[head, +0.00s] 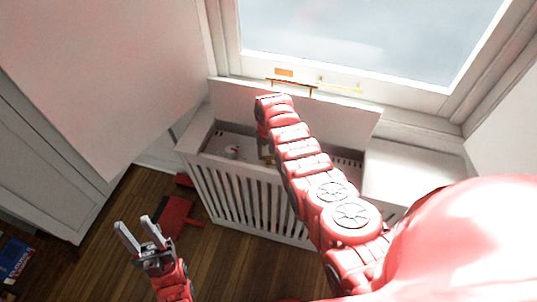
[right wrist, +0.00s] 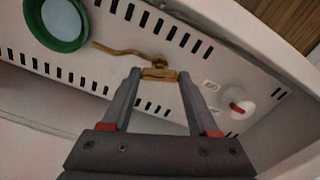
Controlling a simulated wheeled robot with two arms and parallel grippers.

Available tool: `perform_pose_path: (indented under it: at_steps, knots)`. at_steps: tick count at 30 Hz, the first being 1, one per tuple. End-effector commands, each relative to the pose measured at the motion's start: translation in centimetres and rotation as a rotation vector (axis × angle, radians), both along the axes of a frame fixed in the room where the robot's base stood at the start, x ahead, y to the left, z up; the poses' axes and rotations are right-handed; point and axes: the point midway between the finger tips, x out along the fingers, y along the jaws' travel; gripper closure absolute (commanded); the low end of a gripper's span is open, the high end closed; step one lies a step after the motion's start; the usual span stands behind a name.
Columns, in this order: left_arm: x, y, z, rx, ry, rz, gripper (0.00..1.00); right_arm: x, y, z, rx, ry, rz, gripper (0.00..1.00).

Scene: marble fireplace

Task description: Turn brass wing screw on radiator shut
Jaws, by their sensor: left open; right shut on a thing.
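The brass wing screw (right wrist: 160,74) sits on the white slotted panel of the radiator, at the end of a bent brass pipe (right wrist: 118,50). My right gripper (right wrist: 159,72) is shut on the wing screw, with one finger on each side of it. In the head view my right arm reaches over into the open top of the white radiator cover (head: 228,193), and the arm hides part of the opening. My left gripper (head: 133,231) is open and empty, low over the wooden floor at the left.
A round green-rimmed thing (right wrist: 83,38) lies beside the pipe. A white knob with a red mark (right wrist: 240,108) is on the panel at right. The raised lid (head: 340,112) stands behind the opening, below the window. A red object (head: 173,215) lies on the floor.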

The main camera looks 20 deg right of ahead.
Motion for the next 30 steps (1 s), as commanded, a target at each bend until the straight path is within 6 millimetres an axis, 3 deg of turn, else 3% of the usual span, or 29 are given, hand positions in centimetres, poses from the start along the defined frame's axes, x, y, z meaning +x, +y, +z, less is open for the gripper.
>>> perform_pose_path:
  at_steps: [12,30]
  knots:
    - [0.00,0.00,-0.42,0.000,0.000,0.000,0.57,0.06,0.00,0.03,0.000,-0.001,-0.281,0.96]
    - [0.00,0.00,-0.49,0.000,0.000,0.000,0.57,0.04,-0.02,0.06,0.000,-0.001,-0.372,0.96]
